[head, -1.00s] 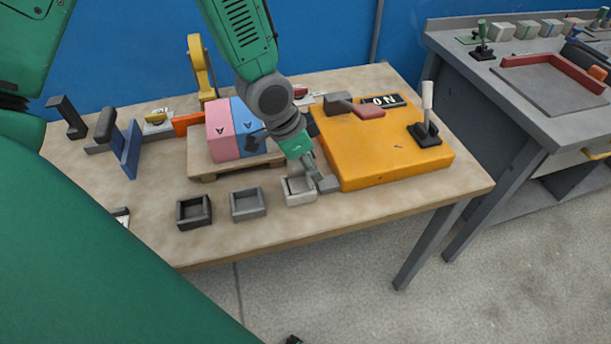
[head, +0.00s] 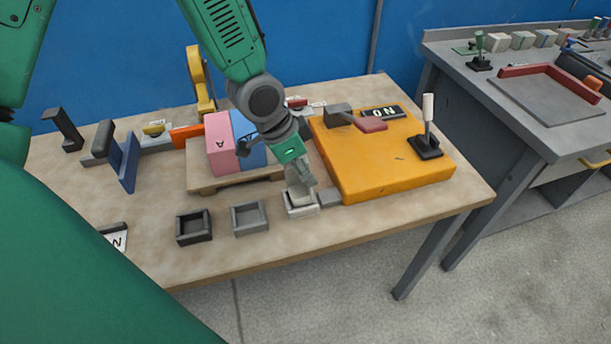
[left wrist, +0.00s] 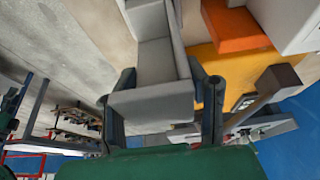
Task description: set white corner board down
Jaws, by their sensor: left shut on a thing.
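My left gripper (head: 299,186) points down at the front of the table, over a small white open box (head: 301,210). It is shut on a pale angled piece, the white corner board (left wrist: 152,104), which sits between the two fingers in the left wrist view. In the head view, a light patch shows between the fingers just above the white box. The fingers hide much of it, and I cannot tell whether the board touches the box. My right gripper is not in view.
A grey box (head: 249,217) and a black box (head: 193,227) stand left of the white one. A yellow panel (head: 385,165) with a lever (head: 427,115) lies to the right. Pink (head: 222,148) and blue blocks stand on a pallet (head: 205,183) behind. The front strip of table is clear.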

